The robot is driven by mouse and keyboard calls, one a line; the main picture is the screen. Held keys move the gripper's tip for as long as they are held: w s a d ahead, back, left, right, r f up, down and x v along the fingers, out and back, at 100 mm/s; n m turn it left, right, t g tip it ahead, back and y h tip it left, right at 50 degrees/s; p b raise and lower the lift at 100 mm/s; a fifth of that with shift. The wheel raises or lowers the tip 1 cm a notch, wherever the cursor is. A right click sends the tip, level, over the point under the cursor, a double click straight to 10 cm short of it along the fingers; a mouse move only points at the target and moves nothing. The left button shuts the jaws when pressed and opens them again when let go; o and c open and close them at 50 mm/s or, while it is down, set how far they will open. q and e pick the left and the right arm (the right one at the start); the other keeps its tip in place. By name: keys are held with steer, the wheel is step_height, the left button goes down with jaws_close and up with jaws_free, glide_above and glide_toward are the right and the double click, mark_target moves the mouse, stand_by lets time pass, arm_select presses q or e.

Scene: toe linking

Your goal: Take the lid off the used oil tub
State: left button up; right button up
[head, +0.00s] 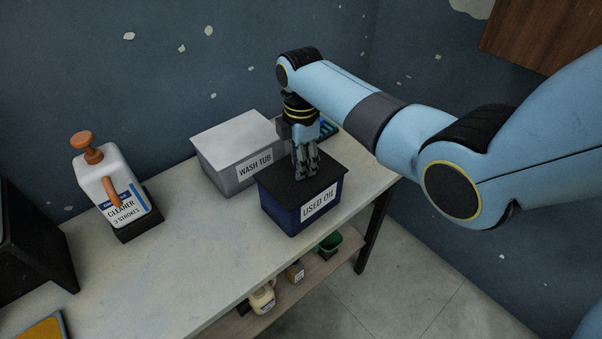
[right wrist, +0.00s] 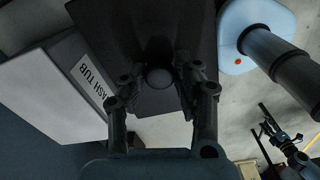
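The used oil tub (head: 289,213) is a dark blue box with a white USED OIL label, standing on the bench near its front right edge. Its flat black lid (head: 275,178) is on it. My right gripper (head: 305,176) points down over the lid. In the right wrist view, a round dark knob (right wrist: 160,77) on the lid lies between the fingers of the right gripper (right wrist: 161,80). The fingers look apart, with a small gap on each side of the knob. My left gripper (right wrist: 274,127) seems to show small at the lower right of that view, its opening unclear.
The grey wash tub (head: 220,178) with a pale lid stands close behind and left of the used oil tub. A cleaner pump bottle (head: 103,181) stands farther left. A blue object (head: 327,130) lies behind the gripper. The bench's front middle (head: 190,270) is clear.

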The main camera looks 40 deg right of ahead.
jaws_close()
